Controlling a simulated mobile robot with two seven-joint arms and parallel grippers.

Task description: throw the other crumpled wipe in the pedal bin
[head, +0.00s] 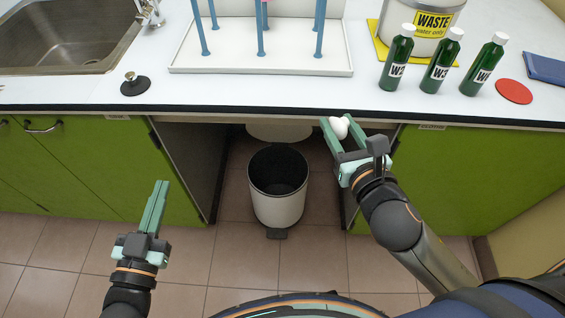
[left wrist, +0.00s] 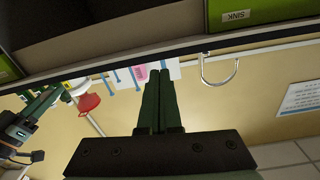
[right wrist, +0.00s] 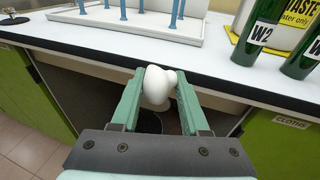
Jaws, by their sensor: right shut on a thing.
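A white crumpled wipe (head: 340,127) is between the fingers of my right gripper (head: 343,131), which is shut on it near the counter's front edge. It also shows in the right wrist view (right wrist: 158,88), between the fingertips. The pedal bin (head: 277,203) stands on the floor in the open bay under the counter, with its top open and a dark inside. It is below and to the left of my right gripper. My left gripper (head: 158,196) is shut and empty, in front of the left green cupboard; its fingers are together in the left wrist view (left wrist: 160,88).
The white counter (head: 250,90) holds a white tray with blue pegs (head: 262,62), several green bottles (head: 440,58), a waste container (head: 425,22) and a red disc (head: 513,91). A sink (head: 60,35) is at the left. Green cupboards flank the bay. The floor before the bin is clear.

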